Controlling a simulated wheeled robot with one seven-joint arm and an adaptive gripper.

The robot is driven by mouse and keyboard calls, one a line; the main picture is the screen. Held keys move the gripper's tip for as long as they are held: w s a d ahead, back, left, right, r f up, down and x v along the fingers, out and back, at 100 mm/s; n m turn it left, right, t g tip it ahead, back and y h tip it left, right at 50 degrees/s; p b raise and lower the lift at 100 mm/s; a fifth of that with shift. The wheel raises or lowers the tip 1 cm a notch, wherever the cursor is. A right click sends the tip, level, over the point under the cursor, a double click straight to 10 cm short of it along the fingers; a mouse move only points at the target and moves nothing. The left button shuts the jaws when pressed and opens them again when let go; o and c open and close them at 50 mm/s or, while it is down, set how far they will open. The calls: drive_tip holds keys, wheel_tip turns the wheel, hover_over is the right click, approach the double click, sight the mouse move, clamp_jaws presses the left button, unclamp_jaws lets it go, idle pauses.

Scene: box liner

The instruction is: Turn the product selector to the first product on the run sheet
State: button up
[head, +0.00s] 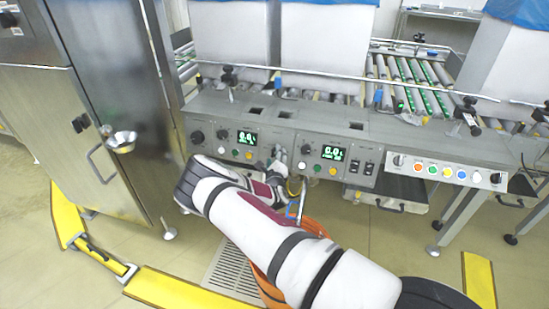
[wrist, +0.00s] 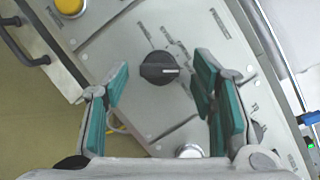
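In the wrist view a black rotary knob (wrist: 159,68) with a white pointer line sits on a grey panel, with small printed labels around its upper right side. The pointer line points right in that view. My gripper (wrist: 161,84) is open, its teal-padded fingers on either side of the knob with clear gaps and nothing held. In the head view my gripper (head: 284,172) is at the front of the machine's control panel, between the two green displays, and the arm hides part of that area. I see no run sheet that I can identify.
The panel also carries a left display (head: 247,138), a right display (head: 333,153), other black knobs (head: 197,137) and a row of coloured buttons (head: 433,169). A yellow button (wrist: 70,5) and a silvery round part (wrist: 189,151) lie near the knob. A steel cabinet (head: 110,120) stands left.

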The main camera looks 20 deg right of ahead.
drive_tip(key=v, duration=1.2)
idle(0.3)
